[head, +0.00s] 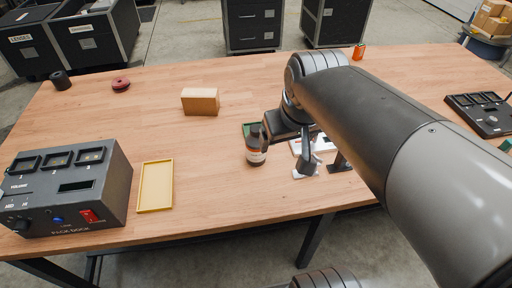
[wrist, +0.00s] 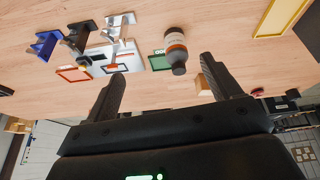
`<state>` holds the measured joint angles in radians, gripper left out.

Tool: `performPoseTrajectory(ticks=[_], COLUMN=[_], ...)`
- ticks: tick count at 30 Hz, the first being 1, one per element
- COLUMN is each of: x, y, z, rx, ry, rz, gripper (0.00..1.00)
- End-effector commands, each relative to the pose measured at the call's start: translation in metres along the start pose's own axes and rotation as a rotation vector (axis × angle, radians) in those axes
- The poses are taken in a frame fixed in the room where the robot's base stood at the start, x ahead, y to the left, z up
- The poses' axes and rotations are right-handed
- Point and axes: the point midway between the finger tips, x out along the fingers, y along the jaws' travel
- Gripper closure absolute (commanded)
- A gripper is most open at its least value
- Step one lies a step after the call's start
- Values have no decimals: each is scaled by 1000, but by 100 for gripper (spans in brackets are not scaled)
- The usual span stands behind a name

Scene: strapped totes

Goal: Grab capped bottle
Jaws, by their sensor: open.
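The capped bottle (head: 256,152) is dark brown with a white and orange label and a dark cap. It stands upright on the wooden table, in front of a green tray (head: 247,127). In the wrist view, which is upside down, the bottle (wrist: 175,46) shows between the fingers' directions, beyond their tips. My gripper (head: 287,143) is close to the bottle's right side in the head view, partly hidden by my arm. In the wrist view my gripper (wrist: 166,78) is open, with nothing between its fingers.
Small stands in blue (wrist: 43,45), black (wrist: 76,37) and white (wrist: 118,24) are near a white-and-red tray. A cardboard box (head: 200,102) is farther back. A yellow tray (head: 155,186) and a grey control box (head: 68,187) are at left. The table between box and bottle is clear.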

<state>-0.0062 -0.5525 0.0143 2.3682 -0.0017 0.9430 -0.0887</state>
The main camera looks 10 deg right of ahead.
Motion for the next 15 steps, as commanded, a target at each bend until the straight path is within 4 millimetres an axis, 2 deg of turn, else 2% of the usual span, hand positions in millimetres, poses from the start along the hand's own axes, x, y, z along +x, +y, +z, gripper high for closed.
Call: performPoseTrajectory(ticks=[3,8,15], x=[13,34,78], y=[-2,-4,-11], z=[-27,-61,-106], rx=[-60,-141,-261], ry=[-64,-143,-258], rz=[-9,-26,-64], gripper=[17,17,17])
